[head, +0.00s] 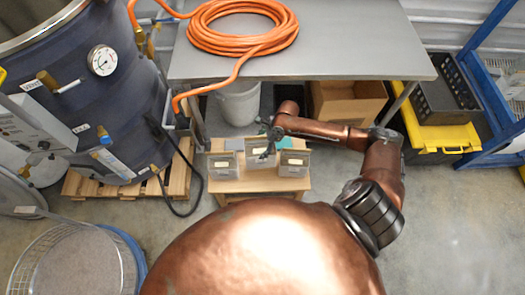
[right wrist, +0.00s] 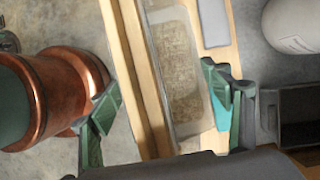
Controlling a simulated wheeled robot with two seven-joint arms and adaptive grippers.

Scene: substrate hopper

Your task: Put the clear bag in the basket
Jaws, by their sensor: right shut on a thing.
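Several clear bags with pale labels stand in a row on a small wooden table (head: 262,185): a left bag (head: 223,172), a middle bag (head: 259,161) and a right bag (head: 293,169). My right gripper (head: 270,147) is at the middle bag, coming from behind and above, and is shut on it. In the right wrist view, the gripper's green fingers (right wrist: 165,115) stand on both sides of a clear bag (right wrist: 180,65) with beige grainy contents. The wire basket (head: 20,272) stands on the floor at the lower left. My left gripper is not in view.
A grey bench (head: 340,45) with a coiled orange hose (head: 240,45) stands behind the table. A white bucket (head: 238,103) and a cardboard box (head: 347,100) are under it. A large dark vessel (head: 80,95) stands on a pallet at the left.

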